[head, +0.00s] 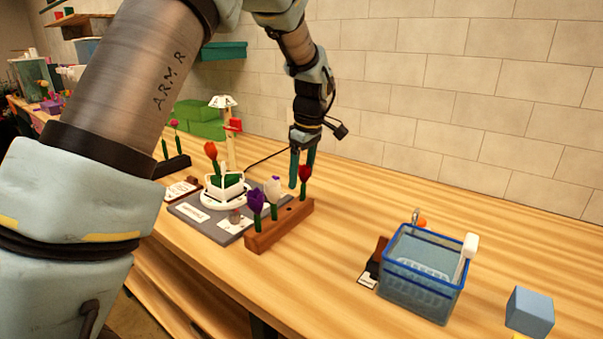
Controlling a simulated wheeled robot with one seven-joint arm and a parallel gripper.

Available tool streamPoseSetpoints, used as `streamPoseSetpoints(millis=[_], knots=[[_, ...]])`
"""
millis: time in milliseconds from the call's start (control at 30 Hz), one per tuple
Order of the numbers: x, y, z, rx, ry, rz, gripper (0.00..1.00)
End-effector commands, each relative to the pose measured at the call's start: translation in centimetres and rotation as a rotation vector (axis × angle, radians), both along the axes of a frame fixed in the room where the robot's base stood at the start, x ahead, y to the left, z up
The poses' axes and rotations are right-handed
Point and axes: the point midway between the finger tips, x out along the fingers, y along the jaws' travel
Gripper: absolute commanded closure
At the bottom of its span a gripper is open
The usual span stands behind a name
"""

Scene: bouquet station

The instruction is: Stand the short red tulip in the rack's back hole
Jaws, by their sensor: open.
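The brown wooden rack (280,232) stands on the bench. A dark red tulip (305,173) stands upright at its far right end, its green stem reaching down to the rack. A purple tulip (256,201) and a white tulip (272,187) stand towards its near left end. My gripper (301,175) points down with its teal fingers open, right at the dark red tulip's bloom; whether they touch it I cannot tell. An orange-red tulip (211,151) stands at a white basket-like holder (226,187) to the left. The stem bottoms are hidden in the rack.
A grey mat (188,210) with cards lies left of the rack. A dark rack (171,167) with red tulips stands farther back. A blue basket (421,275) and a blue block (530,312) stand at right. The bench between rack and basket is clear.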

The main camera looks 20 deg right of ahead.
Motion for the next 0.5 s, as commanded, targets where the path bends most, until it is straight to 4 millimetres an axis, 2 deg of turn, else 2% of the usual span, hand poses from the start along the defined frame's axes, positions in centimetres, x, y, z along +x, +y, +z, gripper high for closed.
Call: streamPoseSetpoints(millis=[500], knots=[[-0.2, -0.1, 1.2, 0.0, 0.0, 0.0, 0.23]])
